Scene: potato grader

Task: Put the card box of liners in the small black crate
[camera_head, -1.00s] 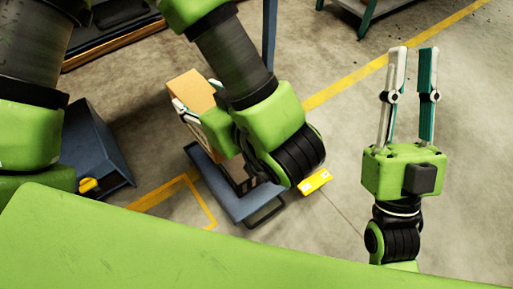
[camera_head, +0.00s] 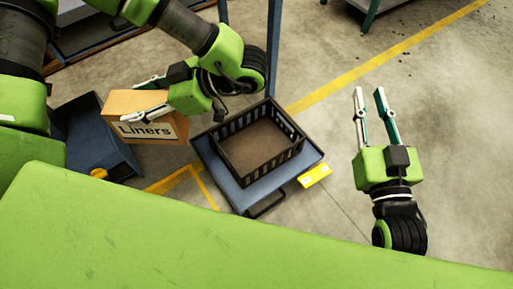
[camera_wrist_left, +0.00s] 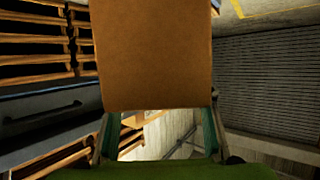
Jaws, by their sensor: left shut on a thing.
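The card box of liners (camera_head: 150,118) is orange-brown with a white label reading "Liners". My left gripper (camera_head: 150,98) is shut on it and holds it up, to the left of the crate. In the left wrist view the box (camera_wrist_left: 155,55) fills the upper middle between the fingers. The small black crate (camera_head: 262,148) has slatted walls and looks empty, with a brown floor. It stands on a blue cart or platform (camera_head: 235,192). My right gripper (camera_head: 369,92) is open and empty, over the floor on the right.
A dark blue cabinet (camera_head: 88,130) stands at the left, behind the box. A blue post (camera_head: 273,60) rises just behind the crate. A yellow label (camera_head: 315,176) is at the platform's front right edge. Slatted wooden crates (camera_wrist_left: 35,45) show in the left wrist view. Floor at right is clear.

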